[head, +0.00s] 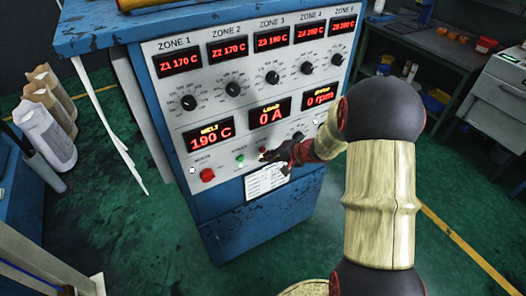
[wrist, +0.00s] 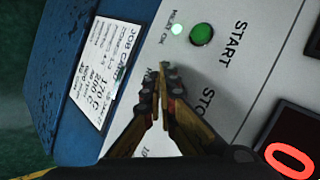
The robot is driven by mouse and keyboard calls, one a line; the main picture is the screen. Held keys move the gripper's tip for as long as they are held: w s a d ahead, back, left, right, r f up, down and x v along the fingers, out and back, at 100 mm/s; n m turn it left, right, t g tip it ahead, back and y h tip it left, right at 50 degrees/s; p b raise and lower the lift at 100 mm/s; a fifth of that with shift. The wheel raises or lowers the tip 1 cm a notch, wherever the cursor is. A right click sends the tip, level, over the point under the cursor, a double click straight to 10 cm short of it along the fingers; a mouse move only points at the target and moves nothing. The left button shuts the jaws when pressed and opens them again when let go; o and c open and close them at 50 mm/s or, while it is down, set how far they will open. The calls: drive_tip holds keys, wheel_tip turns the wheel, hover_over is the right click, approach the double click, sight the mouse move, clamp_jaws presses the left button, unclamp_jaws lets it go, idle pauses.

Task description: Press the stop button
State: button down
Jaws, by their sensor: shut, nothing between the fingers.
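The control panel (head: 225,130) of the blue cabinet faces me. My gripper (head: 265,156) is shut and empty, its tips at the lower middle of the panel. A small red spot (head: 263,149), apparently the stop button, shows at the tips in the head view. In the wrist view the gripper (wrist: 164,75) covers part of the STOP label (wrist: 185,101), and the stop button is hidden. I cannot tell whether the tips touch it. The green start button (head: 240,160) is just left of the tips; it also shows in the wrist view (wrist: 202,34).
A larger red button (head: 207,175) is at the panel's lower left. A job card (head: 266,181) is below my gripper. Dials and red displays fill the panel above; the load display (head: 270,115) reads 0 A. Paper sacks (head: 45,130) stand at left.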

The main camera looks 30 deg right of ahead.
drive_tip(key=shift+w, duration=0.1)
drive_tip(key=shift+w+b, duration=0.25)
drive_tip(key=shift+b, duration=0.15)
drive_tip(key=shift+w+b, duration=0.3)
drive_tip(key=shift+w, duration=0.1)
idle(0.5)
drive_tip(key=shift+s, duration=0.1)
drive_tip(key=shift+s+b, duration=0.55)
drive_tip(key=shift+s, duration=0.15)
drive_tip(key=shift+s, duration=0.1)
drive_tip(key=shift+s+d+b, duration=0.1)
drive_tip(key=shift+s+b, duration=0.9)
drive_tip(key=shift+s, duration=1.4)
